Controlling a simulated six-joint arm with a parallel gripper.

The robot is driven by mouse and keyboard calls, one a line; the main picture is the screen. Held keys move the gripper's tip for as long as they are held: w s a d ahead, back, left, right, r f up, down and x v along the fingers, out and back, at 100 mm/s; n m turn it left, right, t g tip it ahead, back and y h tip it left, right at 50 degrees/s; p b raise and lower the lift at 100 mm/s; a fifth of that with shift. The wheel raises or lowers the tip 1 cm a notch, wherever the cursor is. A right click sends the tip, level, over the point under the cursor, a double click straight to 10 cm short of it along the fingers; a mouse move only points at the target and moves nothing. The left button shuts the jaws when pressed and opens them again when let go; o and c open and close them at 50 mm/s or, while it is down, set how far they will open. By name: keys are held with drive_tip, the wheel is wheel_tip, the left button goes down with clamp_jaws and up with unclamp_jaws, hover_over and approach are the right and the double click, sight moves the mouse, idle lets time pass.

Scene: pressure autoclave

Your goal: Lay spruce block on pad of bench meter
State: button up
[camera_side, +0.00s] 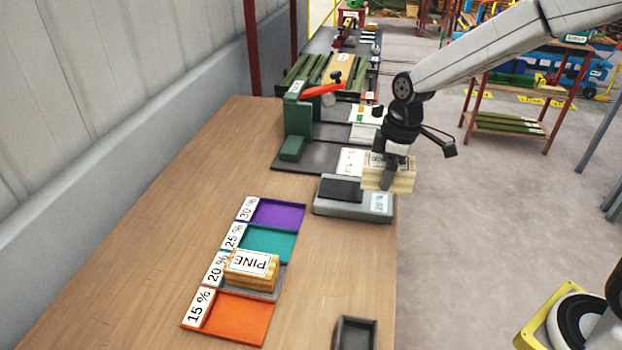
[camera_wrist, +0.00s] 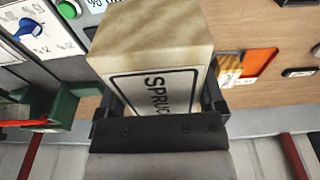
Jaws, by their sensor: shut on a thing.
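My gripper (camera_side: 390,161) is shut on the spruce block (camera_side: 402,180), a pale wooden block with a white label. In the wrist view the block (camera_wrist: 150,45) fills the middle, its label reading "SPRUC", with the gripper fingers (camera_wrist: 160,100) on either side. The bench meter (camera_side: 353,208) is a grey box with a dark pad (camera_side: 341,189) on top and a small display at its right. The block is above or beside the meter's right end, right of the pad; I cannot tell the exact gap.
A pine block (camera_side: 251,265) lies in the 20 % tray. The orange 15 % tray (camera_side: 236,318), teal 25 % tray (camera_side: 270,243) and purple 30 % tray (camera_side: 279,213) look empty. A dark open box (camera_side: 355,334) stands at the front edge. A green device (camera_side: 298,120) stands behind the meter.

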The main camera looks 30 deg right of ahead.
drive_tip(key=shift+w+d+r, duration=0.15)
drive_tip(key=shift+w+d, duration=0.5)
drive_tip(key=shift+d, duration=0.1)
drive_tip(key=shift+w, duration=0.1)
drive_tip(key=shift+w+f, duration=0.2)
drive_tip(key=shift+w, duration=0.2)
drive_tip(key=w+f, duration=0.4)
drive_tip(key=w, duration=0.4)
hover_over(339, 188)
drive_tip(key=s, duration=0.1)
drive_tip(key=shift+d+f, duration=0.1)
drive_tip(key=shift+f, duration=2.35)
drive_tip(key=shift+w+f, duration=0.1)
drive_tip(key=shift+w+f, duration=0.1)
drive_tip(key=shift+f, duration=1.65)
